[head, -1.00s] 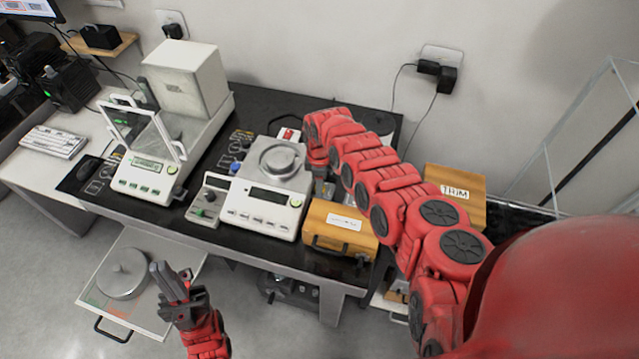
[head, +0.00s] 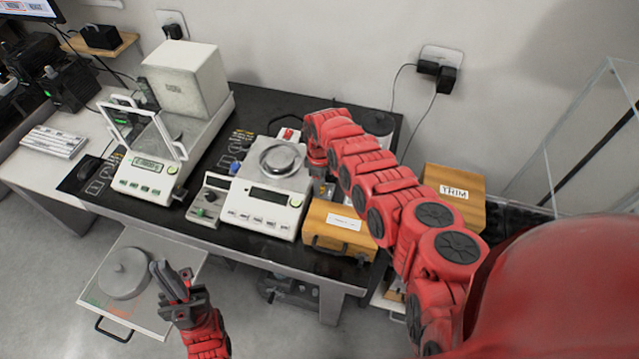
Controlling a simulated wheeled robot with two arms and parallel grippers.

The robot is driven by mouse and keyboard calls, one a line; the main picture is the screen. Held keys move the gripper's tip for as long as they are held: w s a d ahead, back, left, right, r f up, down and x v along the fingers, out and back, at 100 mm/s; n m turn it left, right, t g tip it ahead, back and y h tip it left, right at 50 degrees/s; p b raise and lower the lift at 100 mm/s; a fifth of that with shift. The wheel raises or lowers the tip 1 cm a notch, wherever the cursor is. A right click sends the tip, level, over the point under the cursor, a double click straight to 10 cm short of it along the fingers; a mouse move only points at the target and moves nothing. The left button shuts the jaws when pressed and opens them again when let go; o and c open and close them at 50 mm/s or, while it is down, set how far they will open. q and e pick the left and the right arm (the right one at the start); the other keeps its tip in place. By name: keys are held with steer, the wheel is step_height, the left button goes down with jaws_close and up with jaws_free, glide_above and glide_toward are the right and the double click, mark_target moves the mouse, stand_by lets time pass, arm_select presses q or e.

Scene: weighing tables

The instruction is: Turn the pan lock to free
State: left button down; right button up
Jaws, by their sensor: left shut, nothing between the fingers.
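The balance (head: 265,205) in the middle of the black table has a round metal pan (head: 281,157), a dark display and a green-lit button. A small red piece (head: 288,134) on a white mount sits behind the pan; it may be the pan lock, but its setting is too small to read. My right arm reaches in from the right, and its gripper (head: 322,187) points down beside the balance's right side, mostly hidden by my arm, so its fingers are unclear. My left gripper (head: 168,281) is shut and empty, low over the pull-out shelf, away from the balance.
A second balance (head: 145,185) with an open glass shield stands left. A small control box (head: 208,199) and blue knob (head: 235,167) lie between them. A wooden box (head: 338,229) stands right of the middle balance, with a TRIM box (head: 455,195) beyond. A lidded grey dish (head: 125,273) sits on the shelf.

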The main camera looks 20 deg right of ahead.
steer(key=o, duration=0.3)
steer(key=shift+r, duration=0.6)
step_height(320, 180, up, 4)
steer(key=shift+r+p, duration=0.2)
steer(key=shift+p, duration=0.2)
step_height(320, 180, up, 12)
steer(key=b, duration=0.4)
steer(key=shift+f, duration=0.1)
steer(key=shift+s+f, duration=0.1)
